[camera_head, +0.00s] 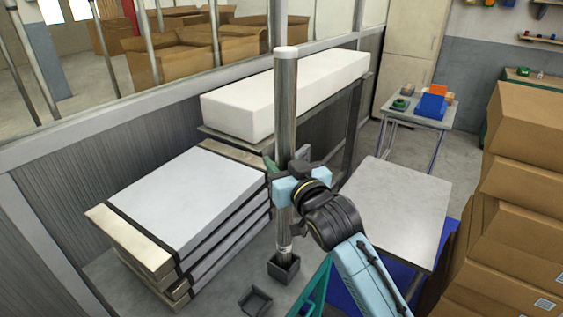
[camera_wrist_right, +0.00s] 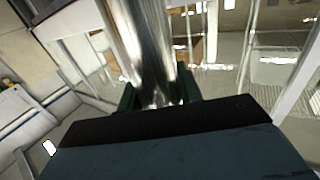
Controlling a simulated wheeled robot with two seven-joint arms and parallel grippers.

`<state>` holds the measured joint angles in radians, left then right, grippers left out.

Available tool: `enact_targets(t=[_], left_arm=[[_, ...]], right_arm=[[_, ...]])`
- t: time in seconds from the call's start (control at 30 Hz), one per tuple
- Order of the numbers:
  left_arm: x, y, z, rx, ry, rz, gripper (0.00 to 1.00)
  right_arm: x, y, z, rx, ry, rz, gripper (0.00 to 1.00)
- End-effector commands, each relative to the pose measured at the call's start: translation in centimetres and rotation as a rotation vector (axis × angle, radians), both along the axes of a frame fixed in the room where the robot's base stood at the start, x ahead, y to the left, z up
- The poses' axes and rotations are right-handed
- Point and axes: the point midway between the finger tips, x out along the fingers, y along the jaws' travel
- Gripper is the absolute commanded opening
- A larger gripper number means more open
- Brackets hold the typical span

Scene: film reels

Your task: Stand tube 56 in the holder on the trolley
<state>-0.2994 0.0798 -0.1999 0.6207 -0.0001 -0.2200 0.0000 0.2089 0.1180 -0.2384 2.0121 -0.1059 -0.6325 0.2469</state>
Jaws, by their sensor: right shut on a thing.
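A long grey metal tube (camera_head: 286,105) with a white top cap stands about upright in the head view. My right gripper (camera_head: 284,172) is shut around it below its middle. In the right wrist view the shiny tube (camera_wrist_right: 145,45) runs between the green fingers (camera_wrist_right: 157,95). The tube's lower end, with a pale label, meets a dark square holder (camera_head: 285,272) and seems to be within its rim; how deep it sits is hidden. A second dark square holder (camera_head: 256,302) stands empty to its lower left. The tube's number is not readable. My left gripper is not in view.
A strapped stack of pale panels (camera_head: 180,195) lies left of the tube. A long white block (camera_head: 285,95) rests behind it. A grey-topped table (camera_head: 400,205) stands to the right, with cardboard boxes (camera_head: 520,180) beyond. A far table holds blue and orange bins (camera_head: 432,105).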

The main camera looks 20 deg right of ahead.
Motion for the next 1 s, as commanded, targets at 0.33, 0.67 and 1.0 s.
enact_targets(t=[0.33,0.67,1.0], left_arm=[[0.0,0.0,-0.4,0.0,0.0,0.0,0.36],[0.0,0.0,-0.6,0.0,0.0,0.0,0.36],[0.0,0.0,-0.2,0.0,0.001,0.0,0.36]], right_arm=[[0.0,0.0,-0.5,0.001,-0.006,0.0,0.0],[0.0,0.0,-0.9,0.001,-0.005,0.0,0.45],[-0.5,-0.1,-1.1,-0.001,0.004,0.0,0.45]])
